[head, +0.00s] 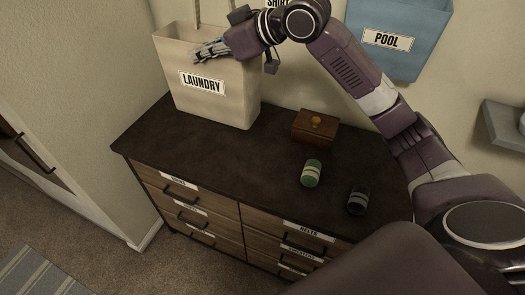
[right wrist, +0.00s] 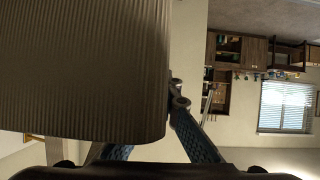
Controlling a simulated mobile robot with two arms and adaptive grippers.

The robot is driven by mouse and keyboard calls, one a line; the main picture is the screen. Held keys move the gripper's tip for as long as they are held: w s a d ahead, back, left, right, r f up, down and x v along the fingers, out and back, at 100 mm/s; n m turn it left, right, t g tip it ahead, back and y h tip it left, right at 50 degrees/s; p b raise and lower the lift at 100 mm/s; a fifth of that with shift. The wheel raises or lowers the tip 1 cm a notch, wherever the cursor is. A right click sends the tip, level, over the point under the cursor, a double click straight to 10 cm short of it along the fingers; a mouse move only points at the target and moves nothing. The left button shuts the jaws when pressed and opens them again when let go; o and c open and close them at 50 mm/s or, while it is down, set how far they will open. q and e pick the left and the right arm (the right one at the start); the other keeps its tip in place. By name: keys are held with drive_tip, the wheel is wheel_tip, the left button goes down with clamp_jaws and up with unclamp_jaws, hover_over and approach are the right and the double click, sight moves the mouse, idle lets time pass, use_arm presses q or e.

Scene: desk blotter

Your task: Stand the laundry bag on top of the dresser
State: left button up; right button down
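The cream laundry bag (head: 222,106), labelled LAUNDRY, stands upright at the back left of the dark dresser top (head: 246,168). Its base appears to rest on the top, though contact is hard to confirm. Its handles rise above the rim. My right gripper (head: 208,50) reaches in from the right at the bag's upper part, with its fingers by the rim. In the right wrist view a ribbed bag surface (right wrist: 85,65) fills the left and hides part of the fingers, so their grip is unclear. My left gripper is out of view.
A wooden box (head: 314,128), a green can (head: 311,173) and a dark can (head: 357,200) stand on the dresser's right half. A blue bag labelled POOL (head: 405,62) hangs on the wall. A grey shelf (head: 503,125) is at right. The dresser's front middle is clear.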

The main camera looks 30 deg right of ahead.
hover_over(201, 111)
drive_tip(key=s+d, duration=0.2)
wheel_tip(201, 111, down, 8)
drive_tip(key=shift+s+a+f+p, duration=0.1)
drive_tip(key=shift+s+p, duration=0.05)
drive_tip(key=shift+p, duration=0.3)
wheel_tip(201, 111, down, 8)
drive_tip(key=shift+s+f+p, duration=0.1)
drive_tip(key=shift+p, duration=0.45)
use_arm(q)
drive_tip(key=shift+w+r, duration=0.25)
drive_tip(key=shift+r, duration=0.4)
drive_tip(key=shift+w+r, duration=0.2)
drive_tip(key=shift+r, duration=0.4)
use_arm(e)
wheel_tip(201, 111, down, 4)
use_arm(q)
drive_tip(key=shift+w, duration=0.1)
